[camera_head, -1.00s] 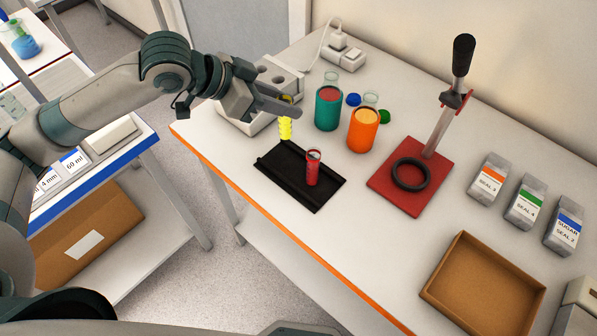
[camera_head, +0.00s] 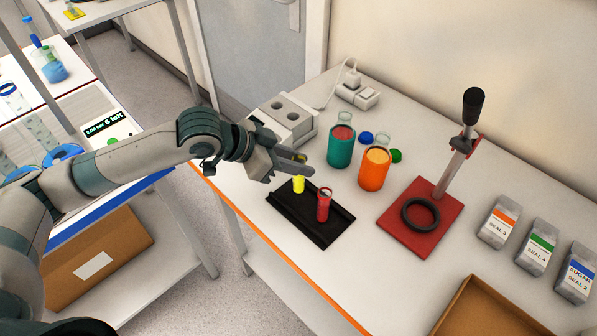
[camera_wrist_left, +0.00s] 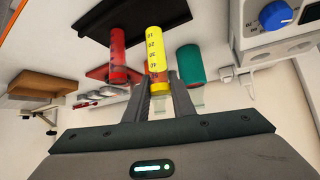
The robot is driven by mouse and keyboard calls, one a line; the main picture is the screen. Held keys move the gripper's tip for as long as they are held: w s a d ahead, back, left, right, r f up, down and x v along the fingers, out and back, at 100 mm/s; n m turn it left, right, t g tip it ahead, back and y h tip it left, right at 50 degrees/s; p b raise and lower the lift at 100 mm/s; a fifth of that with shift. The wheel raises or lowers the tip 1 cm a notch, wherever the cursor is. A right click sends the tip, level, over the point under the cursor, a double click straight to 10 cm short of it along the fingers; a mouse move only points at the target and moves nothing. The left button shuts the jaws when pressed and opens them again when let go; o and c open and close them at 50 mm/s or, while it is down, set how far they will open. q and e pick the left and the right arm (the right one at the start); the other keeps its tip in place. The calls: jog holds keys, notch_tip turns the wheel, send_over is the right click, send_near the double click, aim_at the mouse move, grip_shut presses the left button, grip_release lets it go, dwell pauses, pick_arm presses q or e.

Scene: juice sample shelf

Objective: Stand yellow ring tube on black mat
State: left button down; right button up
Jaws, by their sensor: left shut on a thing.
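The yellow ring tube (camera_head: 299,185) hangs upright under my left gripper (camera_head: 300,164), over the far-left part of the black mat (camera_head: 308,222). My left gripper is shut on its upper end. In the left wrist view the yellow tube (camera_wrist_left: 154,52) sits between the two fingers (camera_wrist_left: 160,92). I cannot tell whether its lower end touches the mat. A red tube (camera_head: 324,208) stands upright on the mat, to the right of the yellow one and apart from it. My right gripper is not in view.
Behind the mat are a white block with holes (camera_head: 284,119), a green beaker (camera_head: 340,150) and an orange beaker (camera_head: 374,172). A red press base (camera_head: 430,237) with a black ring stands right. The mat's near part is clear.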

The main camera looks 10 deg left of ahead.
pick_arm(q)
notch_tip(320, 180, down, 3)
jog(key=shift+r+p, duration=0.1)
jog(key=shift+p, duration=0.3)
jog(key=shift+f, duration=0.4)
jog(key=shift+f, duration=0.15)
jog(key=c, duration=1.5)
grip_release()
